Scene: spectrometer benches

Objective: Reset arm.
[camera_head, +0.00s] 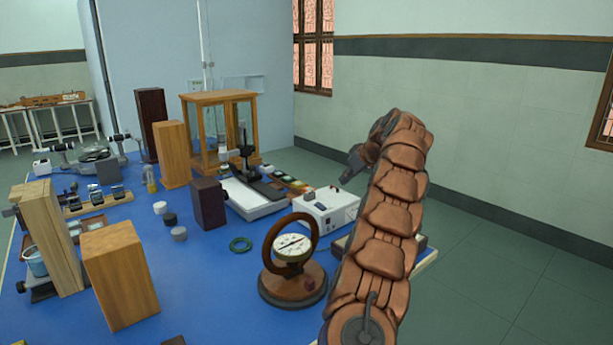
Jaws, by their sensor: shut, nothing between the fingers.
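My arm rises on the right side of the view in brown segmented covers, bent over at the top. My gripper (354,166) is at its far end, a small dark shape pointing left and down above the right back part of the blue table. Its fingers are small and partly hidden by the arm, and they look closed with nothing held. It hangs in the air above and behind the white box instrument (325,212), apart from it.
The blue table (205,290) is crowded. A round-dial instrument (292,247) stands close left of my arm. Open floor (500,250) lies to the right.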

